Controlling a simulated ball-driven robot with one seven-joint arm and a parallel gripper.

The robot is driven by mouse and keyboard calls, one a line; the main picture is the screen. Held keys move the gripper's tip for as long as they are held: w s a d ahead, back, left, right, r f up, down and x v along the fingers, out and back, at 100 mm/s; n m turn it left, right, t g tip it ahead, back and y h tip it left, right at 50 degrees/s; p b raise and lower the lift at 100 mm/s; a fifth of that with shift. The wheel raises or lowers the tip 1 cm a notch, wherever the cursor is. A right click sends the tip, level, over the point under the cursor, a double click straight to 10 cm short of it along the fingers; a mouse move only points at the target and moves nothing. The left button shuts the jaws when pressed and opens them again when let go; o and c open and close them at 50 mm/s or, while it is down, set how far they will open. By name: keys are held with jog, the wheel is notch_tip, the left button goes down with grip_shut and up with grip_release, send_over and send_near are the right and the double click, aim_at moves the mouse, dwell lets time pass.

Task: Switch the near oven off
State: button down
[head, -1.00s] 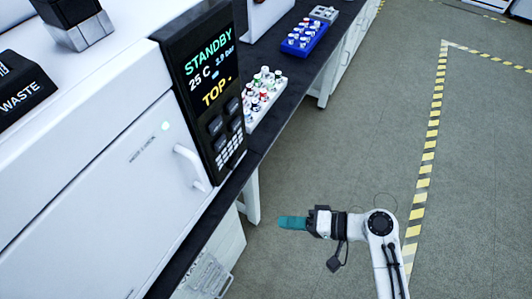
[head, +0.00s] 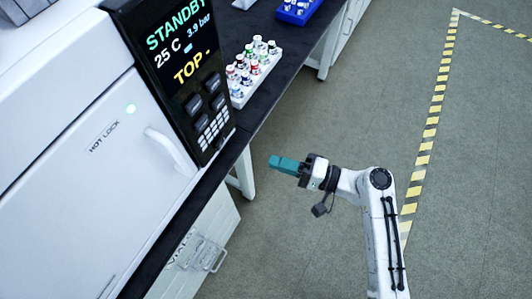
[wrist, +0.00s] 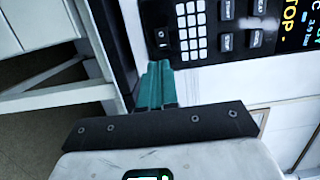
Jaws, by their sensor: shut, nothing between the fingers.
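The near oven (head: 70,170) is a white cabinet at the left of the head view, with a handled door and a lit green dot beside "HOT LOCK". Its black control panel (head: 185,80) reads STANDBY, 25 C and TOP. In the wrist view, a small black rocker switch (wrist: 162,38) sits on the panel beside the white keypad (wrist: 192,30). I cannot make out the switch in the head view. My gripper (head: 273,161) has teal fingers, shut and empty, right of the panel. In the wrist view the fingertips (wrist: 155,66) appear just below the switch; contact is not visible.
A white rack of capped vials (head: 254,65) stands on the dark bench (head: 262,100) behind the panel. A blue rack (head: 298,10) is farther back. White bench legs (head: 243,175) and a drawer unit (head: 205,245) are below. Open floor lies right, with yellow-black tape (head: 433,110).

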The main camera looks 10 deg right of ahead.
aim_at(221, 146)
jog(key=p+x, duration=0.2)
jog(key=x, duration=1)
jog(key=shift+a, duration=0.25)
